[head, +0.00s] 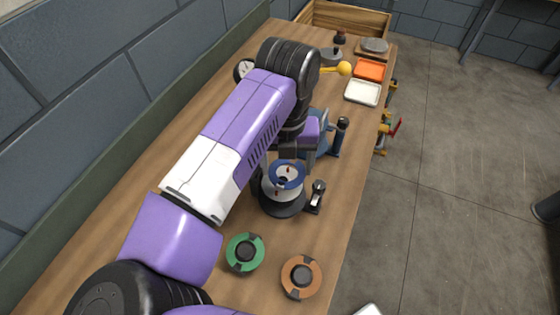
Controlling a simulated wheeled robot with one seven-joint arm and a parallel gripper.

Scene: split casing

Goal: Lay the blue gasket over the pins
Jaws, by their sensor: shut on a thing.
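The blue gasket (287,184) is a ring at the right of my arm, over the pale round casing (268,191) on its dark base (283,210). My gripper (291,162) is above it, at the gasket's far side, shut on the gasket. A small reddish pin (276,193) shows near the ring's front left. Another reddish spot shows inside the ring. I cannot tell whether the gasket touches the casing or is held just above it. My gripper and wrist hide part of the far side.
A green ring (233,248) and an orange ring (301,291) lie on the bench in front. A black clamp (317,197) stands right of the casing. A blue tool (325,143) stands behind. White (363,93) and orange (369,69) trays lie at the far right.

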